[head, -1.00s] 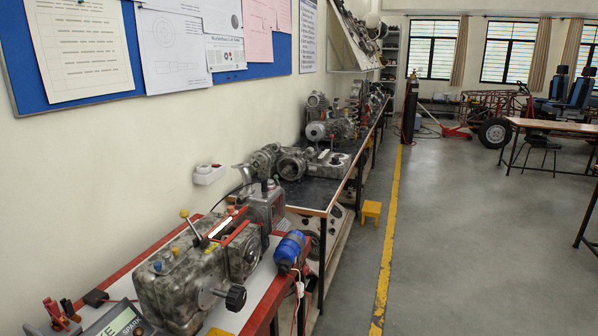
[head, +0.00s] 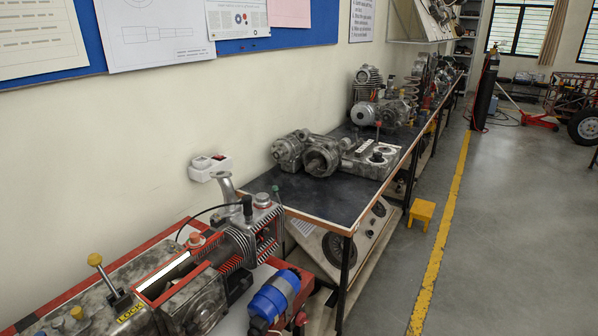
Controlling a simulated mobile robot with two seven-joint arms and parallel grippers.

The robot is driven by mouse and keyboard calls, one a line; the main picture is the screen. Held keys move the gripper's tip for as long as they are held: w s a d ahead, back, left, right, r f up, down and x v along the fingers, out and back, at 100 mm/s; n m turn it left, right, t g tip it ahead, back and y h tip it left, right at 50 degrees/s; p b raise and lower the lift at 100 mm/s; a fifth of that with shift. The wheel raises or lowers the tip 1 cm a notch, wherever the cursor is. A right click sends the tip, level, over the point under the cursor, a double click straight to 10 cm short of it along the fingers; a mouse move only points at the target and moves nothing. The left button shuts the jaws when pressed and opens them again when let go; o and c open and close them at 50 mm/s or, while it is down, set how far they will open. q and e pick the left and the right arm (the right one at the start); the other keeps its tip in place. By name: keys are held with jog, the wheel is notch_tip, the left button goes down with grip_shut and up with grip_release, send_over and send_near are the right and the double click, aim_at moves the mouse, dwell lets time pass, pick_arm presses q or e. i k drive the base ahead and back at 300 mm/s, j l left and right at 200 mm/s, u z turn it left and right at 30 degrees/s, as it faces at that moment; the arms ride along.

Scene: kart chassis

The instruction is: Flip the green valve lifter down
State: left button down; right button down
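A thin lever with a small dark green knob (head: 276,189) stands upright at the back right of the cutaway engine (head: 262,222), beside its silver cap. It looks like the green valve lifter, and its lower end is hidden behind the engine. The engine sits on the red-edged bench at the lower left. Neither of my grippers shows in the head view.
A blue cylinder (head: 272,297) lies at the engine's right. A yellow-knobbed lever (head: 95,260) rises at the left. A dark-topped table (head: 310,203) with metal machine parts stands beyond. The grey floor (head: 505,240) on the right is clear.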

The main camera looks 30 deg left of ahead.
aim_at(275, 189)
jog(key=i, duration=2.45)
jog(key=u, duration=3.1)
